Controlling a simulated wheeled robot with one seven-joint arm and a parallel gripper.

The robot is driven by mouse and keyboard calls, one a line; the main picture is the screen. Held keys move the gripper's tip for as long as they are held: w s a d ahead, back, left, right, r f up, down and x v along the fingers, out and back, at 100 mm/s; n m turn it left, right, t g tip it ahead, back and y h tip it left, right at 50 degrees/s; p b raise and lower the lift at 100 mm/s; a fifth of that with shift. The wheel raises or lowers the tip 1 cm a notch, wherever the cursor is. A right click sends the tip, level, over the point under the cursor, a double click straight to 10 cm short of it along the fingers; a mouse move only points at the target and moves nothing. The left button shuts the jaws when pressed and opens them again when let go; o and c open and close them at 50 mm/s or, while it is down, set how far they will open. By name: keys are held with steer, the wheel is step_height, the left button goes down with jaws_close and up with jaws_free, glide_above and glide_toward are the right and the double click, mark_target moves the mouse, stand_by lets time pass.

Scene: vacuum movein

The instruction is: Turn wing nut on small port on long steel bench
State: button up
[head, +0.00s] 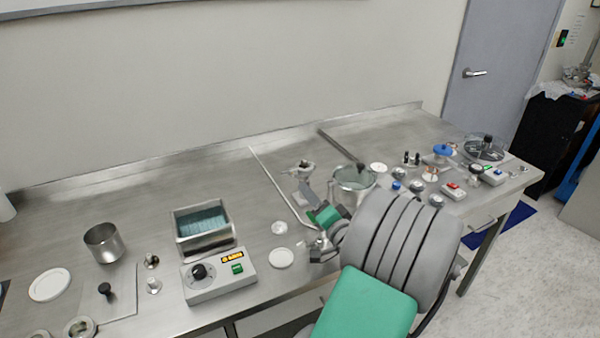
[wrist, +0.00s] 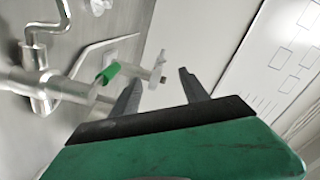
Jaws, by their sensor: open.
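In the wrist view my gripper (wrist: 160,82) is open and empty, with its two grey fingers spread apart. Beyond the fingertips is a small metal clamp piece (wrist: 158,66) with a dark end, lying between the fingers in the picture. It looks like the wing nut end of the small port, but its shape is too small to be sure. It continues into a thin pipe with a green sleeve or handle (wrist: 107,73), joined to a larger steel fitting (wrist: 40,90). In the head view my arm hides much of this steel assembly (head: 320,246).
The long steel bench (head: 135,190) runs along the wall. A control box (head: 220,275), a bath (head: 203,225) and a steel cup (head: 104,243) stand left of my arm. A steel pot (head: 355,180) and several small knobs and switch boxes (head: 453,191) are to the right.

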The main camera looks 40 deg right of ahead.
mark_target(295, 176)
steer(key=n+p, duration=0.1)
steer(key=n, duration=0.3)
steer(key=shift+r, duration=0.1)
steer(key=p+x, duration=0.2)
steer(key=x, duration=0.5)
steer(key=shift+w+n, duration=0.3)
steer(key=shift+d, duration=0.15)
steer(key=shift+c, duration=0.4)
jaws_close()
